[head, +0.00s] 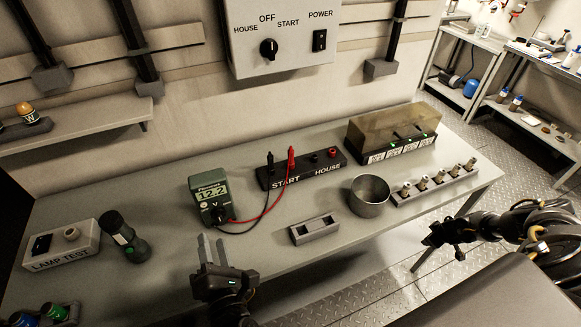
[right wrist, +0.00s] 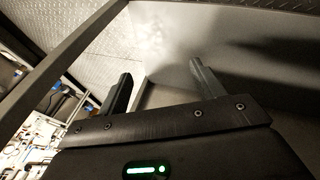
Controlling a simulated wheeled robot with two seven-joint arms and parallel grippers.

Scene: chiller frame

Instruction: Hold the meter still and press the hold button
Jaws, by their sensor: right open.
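The meter (head: 209,193) is a green-grey handheld unit standing on the bench, with a display reading 12.2 and a dial near its base. Red and black leads run from it to the terminal block (head: 300,170) marked START and HOUSE. I cannot make out which small button on the meter is the hold button. My left gripper (head: 212,248) is open and empty, just in front of the meter and apart from it. My right gripper (head: 433,239) is off the right side of the bench, far from the meter. In the right wrist view its fingers (right wrist: 160,85) are apart with nothing between them.
A metal cup (head: 369,196), a slotted grey block (head: 315,230) and a row of plugs (head: 437,182) stand right of the meter. A lamp test box (head: 62,246) and a dark flashlight (head: 124,237) stand left. A switch panel (head: 283,35) hangs above.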

